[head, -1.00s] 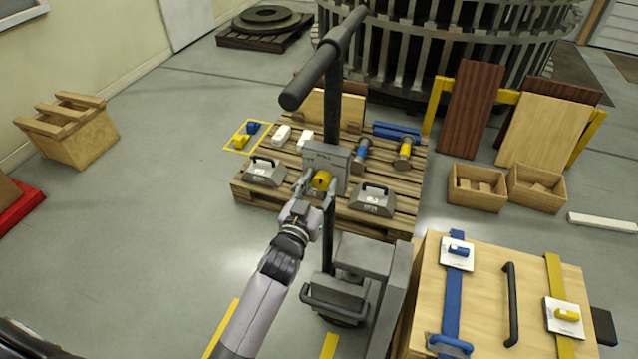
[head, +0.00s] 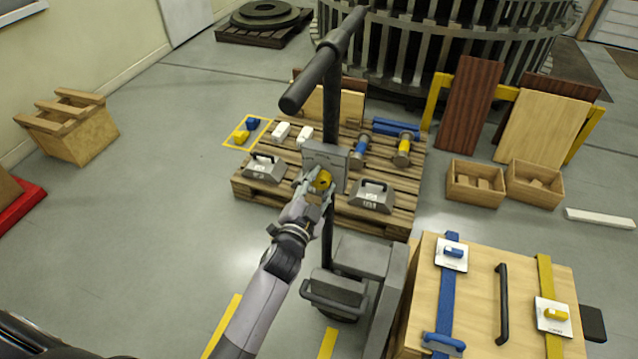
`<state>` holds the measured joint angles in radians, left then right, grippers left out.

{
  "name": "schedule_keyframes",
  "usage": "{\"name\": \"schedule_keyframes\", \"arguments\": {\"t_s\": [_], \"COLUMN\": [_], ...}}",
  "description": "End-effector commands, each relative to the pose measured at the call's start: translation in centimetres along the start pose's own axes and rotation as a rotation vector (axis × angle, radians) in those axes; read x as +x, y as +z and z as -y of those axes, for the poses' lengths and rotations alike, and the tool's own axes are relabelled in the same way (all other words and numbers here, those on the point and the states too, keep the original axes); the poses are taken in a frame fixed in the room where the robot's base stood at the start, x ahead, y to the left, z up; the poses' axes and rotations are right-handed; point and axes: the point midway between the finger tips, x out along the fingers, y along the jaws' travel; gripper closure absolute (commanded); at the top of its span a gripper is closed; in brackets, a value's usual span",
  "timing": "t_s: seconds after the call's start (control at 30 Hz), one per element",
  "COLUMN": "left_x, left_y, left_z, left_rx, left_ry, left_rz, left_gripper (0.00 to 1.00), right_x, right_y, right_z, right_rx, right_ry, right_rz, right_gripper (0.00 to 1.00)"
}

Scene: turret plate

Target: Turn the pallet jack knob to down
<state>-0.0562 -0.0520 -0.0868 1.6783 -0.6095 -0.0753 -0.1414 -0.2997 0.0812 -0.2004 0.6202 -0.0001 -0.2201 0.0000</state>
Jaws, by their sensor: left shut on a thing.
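The yellow pallet jack knob (head: 324,179) sits on the front of a grey panel (head: 327,156) on the jack's dark upright post. The black tiller bar (head: 322,62) tops that post. My left gripper (head: 317,187) is shut on the knob, with its fingers around it; they partly cover it. The panel's lettering is too small to read and is partly hidden, so I cannot tell the knob's setting. My right gripper does not show.
A wooden pallet (head: 268,197) behind the jack holds grey weights, white blocks and spools. A wooden crate (head: 482,295) with blue and yellow straps stands at the lower right. Two small boxes (head: 476,193) sit on the right.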

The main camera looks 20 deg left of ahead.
Motion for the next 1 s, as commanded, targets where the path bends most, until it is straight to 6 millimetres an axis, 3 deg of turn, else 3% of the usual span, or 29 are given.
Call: {"name": "schedule_keyframes", "arguments": {"t_s": [0.57,0.6,0.9,1.0], "left_x": [0.02,0.02,0.01,0.01], "left_y": [-0.03,-0.03,-0.02,-0.02], "left_z": [0.01,0.01,0.01,0.01], "left_rx": [0.040,0.040,0.038,0.037], "left_ry": [-0.001,0.000,0.000,0.000], "left_rz": [0.000,0.000,0.000,0.000], "left_gripper": [0.90,0.62,0.42,0.42], "right_x": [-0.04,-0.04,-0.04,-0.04], "right_y": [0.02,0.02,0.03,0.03], "right_z": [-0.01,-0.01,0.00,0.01], "right_rx": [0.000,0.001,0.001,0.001], "right_ry": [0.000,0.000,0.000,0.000], "right_rz": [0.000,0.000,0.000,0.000], "right_gripper": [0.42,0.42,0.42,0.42]}}
